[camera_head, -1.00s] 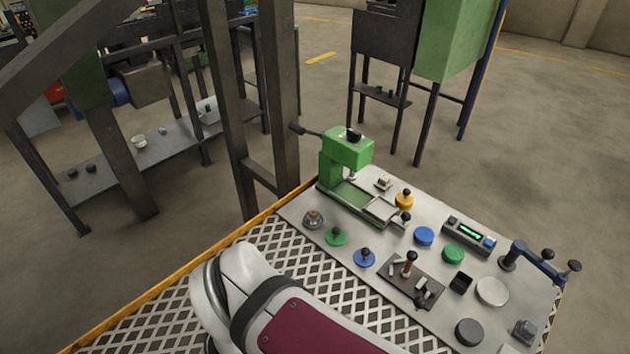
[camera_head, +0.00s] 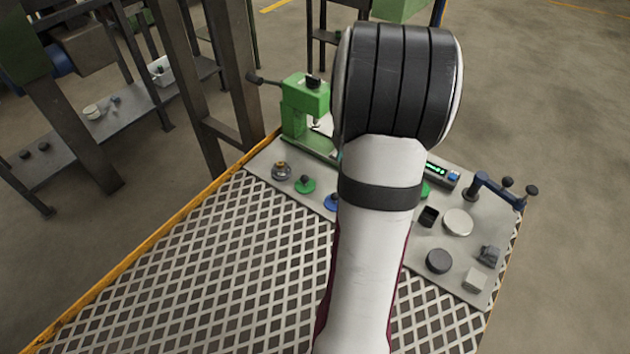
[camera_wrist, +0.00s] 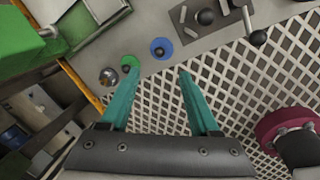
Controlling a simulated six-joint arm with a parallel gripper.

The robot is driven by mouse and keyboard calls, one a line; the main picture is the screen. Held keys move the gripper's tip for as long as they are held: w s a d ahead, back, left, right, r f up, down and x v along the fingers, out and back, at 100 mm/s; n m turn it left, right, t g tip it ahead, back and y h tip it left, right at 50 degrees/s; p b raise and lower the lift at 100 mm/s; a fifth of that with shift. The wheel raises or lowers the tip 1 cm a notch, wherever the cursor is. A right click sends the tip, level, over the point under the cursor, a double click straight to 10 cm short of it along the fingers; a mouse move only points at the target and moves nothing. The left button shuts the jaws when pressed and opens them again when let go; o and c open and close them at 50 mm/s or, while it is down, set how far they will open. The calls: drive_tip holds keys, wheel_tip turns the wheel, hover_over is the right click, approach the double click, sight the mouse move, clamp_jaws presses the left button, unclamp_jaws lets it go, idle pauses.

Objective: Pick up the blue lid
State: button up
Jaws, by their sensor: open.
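The blue lid (camera_wrist: 163,54), a round disc with a dark knob, lies on the pale panel in the wrist view, just beyond the gap between my fingertips. In the head view the blue lid (camera_head: 330,203) is partly hidden behind my arm. My gripper (camera_wrist: 157,82) has two teal fingers spread apart with nothing between them. The fingers are short of the lid in the picture and do not appear to touch it. In the head view my arm hides most of the gripper.
A green lid (camera_head: 305,185) and a metal piece with a brass knob (camera_head: 281,172) lie left of the blue lid. A green press (camera_head: 304,105) stands behind. A dark plate with levers (camera_wrist: 212,18) is close by in the wrist view. White lattice (camera_head: 210,270) covers the near area.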

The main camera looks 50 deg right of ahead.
drive_tip(key=w+f, duration=0.1)
drive_tip(key=f, duration=0.8)
drive_tip(key=w+d+f, duration=0.1)
drive_tip(key=f, duration=0.3)
drive_tip(key=shift+w+f, duration=0.3)
drive_tip(key=shift+f, duration=0.05)
clamp_jaws()
